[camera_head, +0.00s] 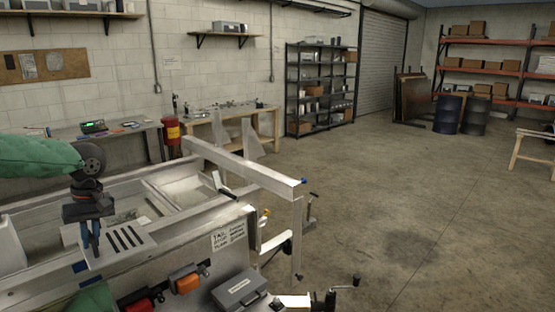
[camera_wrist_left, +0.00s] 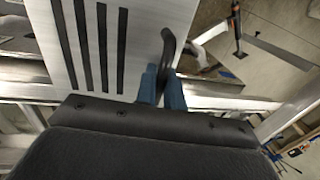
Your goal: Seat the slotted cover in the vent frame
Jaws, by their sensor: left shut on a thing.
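The slotted cover (camera_head: 102,254) is a pale metal plate with several dark parallel slots. In the head view it hangs beneath my left gripper (camera_head: 90,240), above the trailer's near side. In the left wrist view the cover (camera_wrist_left: 62,50) fills the upper left. There my left gripper (camera_wrist_left: 162,90) has its blue fingers shut on a dark curved handle (camera_wrist_left: 168,45) at the cover's edge. I cannot make out the vent frame clearly; the cover and gripper may hide it. My right gripper is not in view.
The aluminium trailer (camera_head: 246,174) has raised rails around its bed. A grey case (camera_head: 240,289) and orange lamp (camera_head: 187,283) are at its near side. A workbench (camera_head: 225,112) and dark shelving (camera_head: 320,90) stand behind.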

